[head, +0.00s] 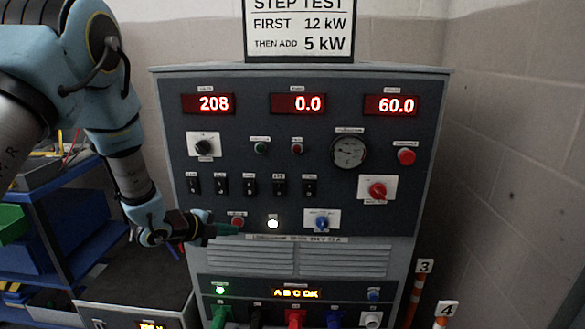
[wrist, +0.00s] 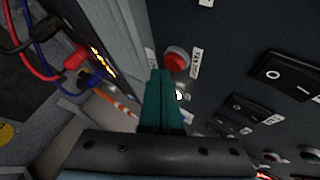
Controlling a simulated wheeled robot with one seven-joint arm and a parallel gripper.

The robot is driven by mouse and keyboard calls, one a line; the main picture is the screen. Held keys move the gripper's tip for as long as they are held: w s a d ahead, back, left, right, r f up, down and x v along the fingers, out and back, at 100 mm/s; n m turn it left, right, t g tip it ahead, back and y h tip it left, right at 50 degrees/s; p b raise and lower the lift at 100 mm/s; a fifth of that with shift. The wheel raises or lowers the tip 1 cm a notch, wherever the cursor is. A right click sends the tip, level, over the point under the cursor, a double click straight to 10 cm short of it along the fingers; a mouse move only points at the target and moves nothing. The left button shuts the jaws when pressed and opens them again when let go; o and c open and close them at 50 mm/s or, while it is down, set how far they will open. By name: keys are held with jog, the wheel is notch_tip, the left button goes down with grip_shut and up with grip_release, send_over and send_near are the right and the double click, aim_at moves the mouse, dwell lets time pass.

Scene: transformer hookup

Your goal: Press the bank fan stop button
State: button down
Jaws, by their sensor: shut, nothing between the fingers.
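A red round push button (head: 237,221) sits at the lower left of the dark panel on the grey load bank (head: 430,150), left of a lit white lamp (head: 273,224). Its label is too small to read in the head view. In the wrist view the red button (wrist: 177,60) stands beside a white label, just beyond the fingertips. My gripper (head: 238,230) has its teal fingers together and empty, with the tips close below the button in the head view. The fingers also show closed in the wrist view (wrist: 160,76). I cannot tell whether they touch the button.
Several black rocker switches (head: 250,186) lie above the button. A blue knob (head: 322,221) and a red knob (head: 378,190) are to the right. Coloured cable plugs (head: 296,317) are below. A blue shelf (head: 60,235) stands at left.

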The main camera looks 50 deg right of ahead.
jog(key=shift+w+d, duration=0.25)
jog(key=shift+d, duration=0.1)
dwell(0.7)
jog(key=shift+s+a, duration=0.1)
jog(key=shift+a, duration=0.05)
jog(key=shift+s+a+b, duration=0.4)
jog(key=shift+a+b, duration=0.05)
jog(key=shift+a, duration=0.15)
jog(key=s+a+b, duration=0.2)
jog(key=s+a, duration=0.1)
jog(key=a, duration=0.2)
dwell(0.5)
jog(key=shift+a, duration=0.1)
dwell(0.7)
